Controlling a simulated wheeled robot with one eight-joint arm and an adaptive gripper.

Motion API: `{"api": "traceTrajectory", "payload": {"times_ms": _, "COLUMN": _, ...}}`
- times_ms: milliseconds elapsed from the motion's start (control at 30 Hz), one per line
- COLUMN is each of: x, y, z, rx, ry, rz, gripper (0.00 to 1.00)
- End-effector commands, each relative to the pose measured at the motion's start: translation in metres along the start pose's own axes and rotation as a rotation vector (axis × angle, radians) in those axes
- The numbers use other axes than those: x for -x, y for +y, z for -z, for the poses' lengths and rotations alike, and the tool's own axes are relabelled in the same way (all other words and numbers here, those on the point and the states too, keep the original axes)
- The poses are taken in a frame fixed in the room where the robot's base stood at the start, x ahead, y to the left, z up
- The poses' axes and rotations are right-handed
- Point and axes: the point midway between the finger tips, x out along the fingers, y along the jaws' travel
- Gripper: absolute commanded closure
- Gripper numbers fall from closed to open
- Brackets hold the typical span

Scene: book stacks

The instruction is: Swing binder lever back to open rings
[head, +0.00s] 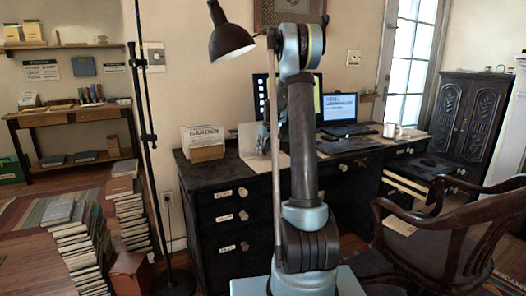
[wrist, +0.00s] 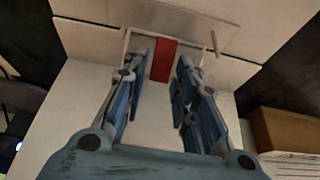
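An open white binder (wrist: 85,100) fills much of the wrist view, with a pale metal plate (wrist: 190,17) across its far part. A flat red piece (wrist: 163,60), perhaps the lever's tab, lies just beyond my fingertips; a thin metal rod (wrist: 213,42) stands to its right. My gripper (wrist: 162,68) is open, its blue fingers apart with nothing held. I cannot tell whether they touch the red piece, or whether the rings are open. In the head view, the white binder (head: 249,142) stands on the desk's left part, partly hidden by my arm.
The dark desk (head: 232,181) carries a box of cards (head: 203,143) to the left and a laptop (head: 339,110) to the right. A black lamp (head: 229,40) hangs near my arm. A wooden chair (head: 447,230) stands at right, and book stacks (head: 85,250) at left.

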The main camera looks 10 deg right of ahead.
Motion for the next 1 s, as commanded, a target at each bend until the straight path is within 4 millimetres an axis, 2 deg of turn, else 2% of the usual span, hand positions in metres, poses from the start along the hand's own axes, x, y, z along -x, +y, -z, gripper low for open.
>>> {"api": "traceTrajectory", "payload": {"times_ms": 333, "x": -0.0031, "y": 0.0001, "z": 0.0001, "rx": 0.000, "ry": 0.000, "rz": 0.000, "gripper": 0.73}}
{"api": "traceTrajectory", "payload": {"times_ms": 433, "x": -0.0031, "y": 0.0002, "z": 0.0001, "rx": 0.000, "ry": 0.000, "rz": 0.000, "gripper": 0.96}}
{"api": "traceTrajectory", "payload": {"times_ms": 467, "x": -0.0030, "y": 0.0002, "z": 0.0001, "rx": 0.000, "ry": 0.000, "rz": 0.000, "gripper": 1.00}}
{"api": "traceTrajectory", "payload": {"times_ms": 667, "x": -0.0035, "y": 0.0001, "z": 0.0007, "rx": 0.000, "ry": -0.009, "rz": 0.000, "gripper": 1.00}}
{"api": "traceTrajectory", "payload": {"times_ms": 1000, "x": -0.0107, "y": 0.0000, "z": 0.0061, "rx": 0.001, "ry": -0.178, "rz": 0.001, "gripper": 1.00}}
